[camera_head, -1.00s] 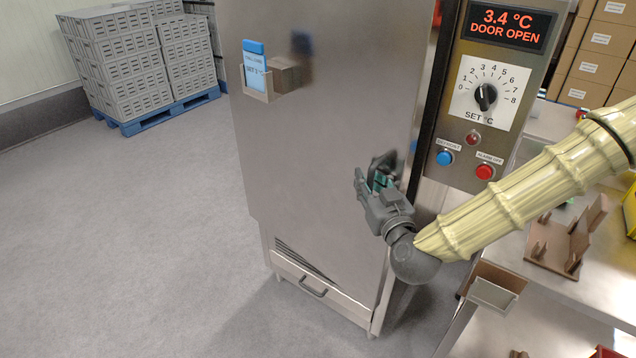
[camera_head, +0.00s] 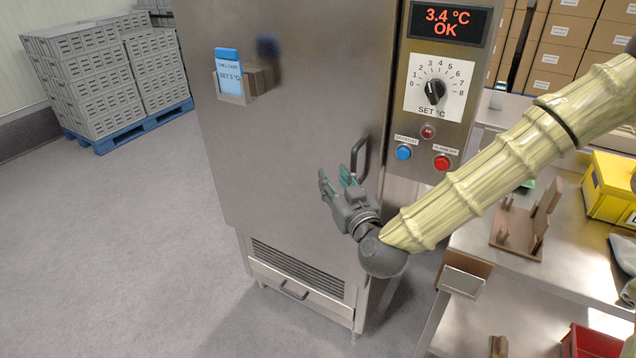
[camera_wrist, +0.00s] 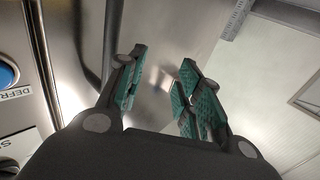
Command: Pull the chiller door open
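The steel chiller door (camera_head: 290,150) lies flush with its frame and looks shut. The display (camera_head: 447,21) reads 3.4 °C OK. The dark door handle (camera_head: 361,160) is a vertical bar near the door's right edge. My gripper (camera_head: 336,182) is open and empty, just left of and below the handle in the head view. In the wrist view my gripper (camera_wrist: 162,78) has its two green-padded fingers spread, with bare door between them. The dark handle (camera_wrist: 111,35) runs down behind or beside the left finger, not between the fingers; contact cannot be told.
The control panel has a dial (camera_head: 434,91), a blue button (camera_head: 404,152) and a red button (camera_head: 442,162). A steel bench (camera_head: 570,245) with a brown rack (camera_head: 520,230) and a yellow bin (camera_head: 608,185) stands at right. Stacked grey crates (camera_head: 100,75) stand far left. The floor at left is clear.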

